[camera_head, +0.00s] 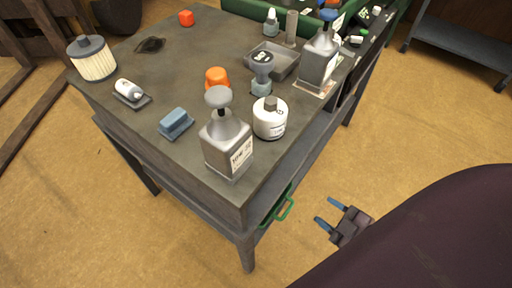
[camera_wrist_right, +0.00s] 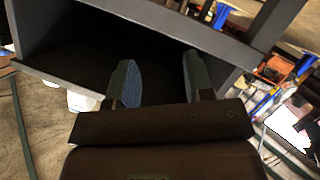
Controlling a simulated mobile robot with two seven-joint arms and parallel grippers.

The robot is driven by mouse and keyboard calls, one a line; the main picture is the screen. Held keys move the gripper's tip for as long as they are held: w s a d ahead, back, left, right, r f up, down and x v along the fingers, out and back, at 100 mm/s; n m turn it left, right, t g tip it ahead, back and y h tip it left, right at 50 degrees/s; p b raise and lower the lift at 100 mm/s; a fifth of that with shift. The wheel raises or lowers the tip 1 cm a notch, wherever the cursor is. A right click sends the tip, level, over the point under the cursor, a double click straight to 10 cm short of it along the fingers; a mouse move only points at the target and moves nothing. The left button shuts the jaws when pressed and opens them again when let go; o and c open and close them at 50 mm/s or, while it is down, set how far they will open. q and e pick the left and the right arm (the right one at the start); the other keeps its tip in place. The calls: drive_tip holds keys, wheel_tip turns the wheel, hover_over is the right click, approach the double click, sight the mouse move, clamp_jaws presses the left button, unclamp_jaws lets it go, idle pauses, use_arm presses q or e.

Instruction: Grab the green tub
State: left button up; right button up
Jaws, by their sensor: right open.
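A green handle-like loop (camera_head: 284,209) shows under the right edge of the workbench, at the lower level; the rest of whatever it belongs to is hidden. A green container (camera_head: 392,24) with small items stands at the back right end of the bench; I cannot tell which of these is the tub. My right gripper (camera_head: 328,213) is open and empty, right of the bench and apart from the green loop. In the right wrist view my open fingers (camera_wrist_right: 158,75) point at a dark space under a grey frame. My left gripper is not in view.
The grey workbench (camera_head: 130,62) holds a grey bottle (camera_head: 227,150), a white canister (camera_head: 270,122), an orange cap (camera_head: 217,78), a blue block (camera_head: 176,124), a filter (camera_head: 92,60) and a metal tray (camera_head: 283,66).

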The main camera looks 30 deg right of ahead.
wheel_tip(320, 180, down, 4)
drive_tip(key=n+y+b, duration=0.1)
drive_tip(key=n+b, duration=0.1)
drive_tip(key=b, duration=0.2)
drive_tip(key=n+t+y+b, duration=0.2)
drive_tip(key=n+t+b, duration=0.1)
drive_tip(key=n, duration=0.9)
approach(278, 218)
drive_tip(key=shift+n, duration=0.5)
drive_tip(key=x, duration=0.3)
drive_tip(key=b+x, duration=0.1)
drive_tip(key=x, duration=0.2)
drive_tip(key=f+x, duration=0.1)
drive_tip(key=x, duration=0.2)
drive_tip(key=shift+w, duration=0.15)
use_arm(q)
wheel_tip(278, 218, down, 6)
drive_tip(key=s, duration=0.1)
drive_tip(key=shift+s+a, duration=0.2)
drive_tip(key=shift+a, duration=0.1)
use_arm(e)
drive_tip(key=shift+w+a+r, duration=0.1)
drive_tip(key=shift+w+a, duration=0.05)
drive_tip(key=shift+w, duration=0.2)
